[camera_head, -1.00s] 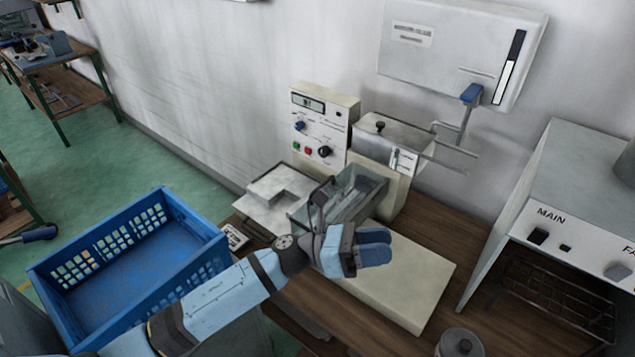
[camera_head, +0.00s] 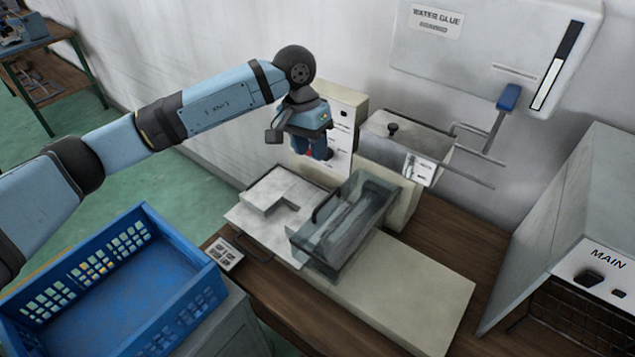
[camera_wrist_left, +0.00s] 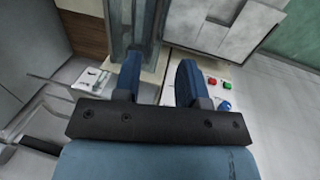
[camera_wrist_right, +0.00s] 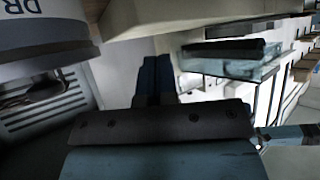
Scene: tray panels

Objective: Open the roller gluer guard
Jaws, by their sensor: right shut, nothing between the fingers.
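The roller gluer guard (camera_head: 345,225) is a clear grey cover with a dark handle (camera_head: 324,200). It sits down over the rollers on the cream gluer base (camera_head: 420,290). My left gripper (camera_head: 318,155) is above and behind the guard, in front of the control panel (camera_head: 343,125), apart from the guard. In the left wrist view its fingers (camera_wrist_left: 158,85) are spread with nothing between them, and panel buttons (camera_wrist_left: 212,82) show beyond. My right gripper (camera_wrist_right: 155,75) is shut and empty in the right wrist view. A clear box with a dark top there looks like the guard (camera_wrist_right: 235,68).
A blue crate (camera_head: 205,295) stands at the lower left. A steel glue tank (camera_head: 440,150) with rods is behind the guard. A grey machine marked MAIN (camera_head: 560,215) stands at the right. A white tray plate (camera_head: 245,215) lies left of the guard.

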